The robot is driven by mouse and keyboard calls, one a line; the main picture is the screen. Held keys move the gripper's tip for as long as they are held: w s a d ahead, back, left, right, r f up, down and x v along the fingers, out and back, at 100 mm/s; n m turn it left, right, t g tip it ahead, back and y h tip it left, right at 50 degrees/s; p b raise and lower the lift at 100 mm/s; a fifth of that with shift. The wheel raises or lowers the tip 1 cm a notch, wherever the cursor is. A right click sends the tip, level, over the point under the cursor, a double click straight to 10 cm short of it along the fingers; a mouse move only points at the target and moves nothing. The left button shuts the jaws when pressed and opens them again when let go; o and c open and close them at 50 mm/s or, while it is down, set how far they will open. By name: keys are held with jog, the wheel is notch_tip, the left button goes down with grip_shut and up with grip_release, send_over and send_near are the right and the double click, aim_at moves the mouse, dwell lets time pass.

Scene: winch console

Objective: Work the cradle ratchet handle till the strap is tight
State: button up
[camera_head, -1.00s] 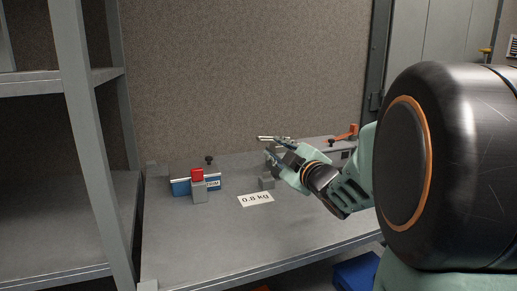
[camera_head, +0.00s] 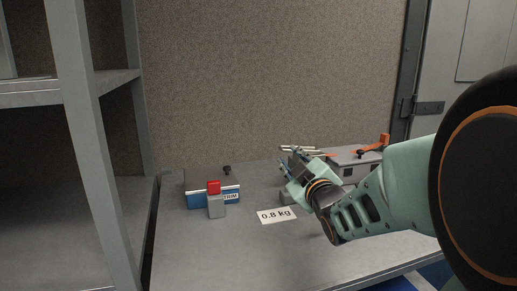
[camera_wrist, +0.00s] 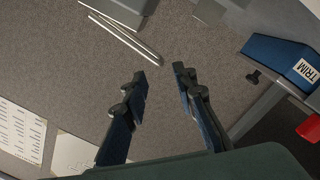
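Two slim pale metal bars (camera_head: 300,149) stand just behind my gripper in the head view. In the wrist view the bars (camera_wrist: 125,38) lie side by side at upper left, beyond the fingertips, and join a grey part. I cannot tell whether they are the ratchet handle. My gripper (camera_head: 288,168) is over the back middle of the console. In the wrist view my gripper (camera_wrist: 160,75) has its two fingers well apart, with nothing between them. The strap cannot be made out, and my gripper hides part of the mechanism.
A blue and grey TRIM box (camera_head: 200,201) with a red-topped block (camera_head: 214,188) stands at left. A white 0.8 kg card (camera_head: 277,215) lies on the grey tabletop (camera_head: 225,255). A grey box with an orange lever (camera_head: 375,146) is at right. The front tabletop is clear.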

aim_at(283, 150)
jog(key=w, duration=0.5)
jog(key=w+a+b, duration=0.1)
jog(key=w, duration=0.2)
jog(key=shift+a, duration=0.1)
jog(key=shift+c, duration=0.4)
grip_shut()
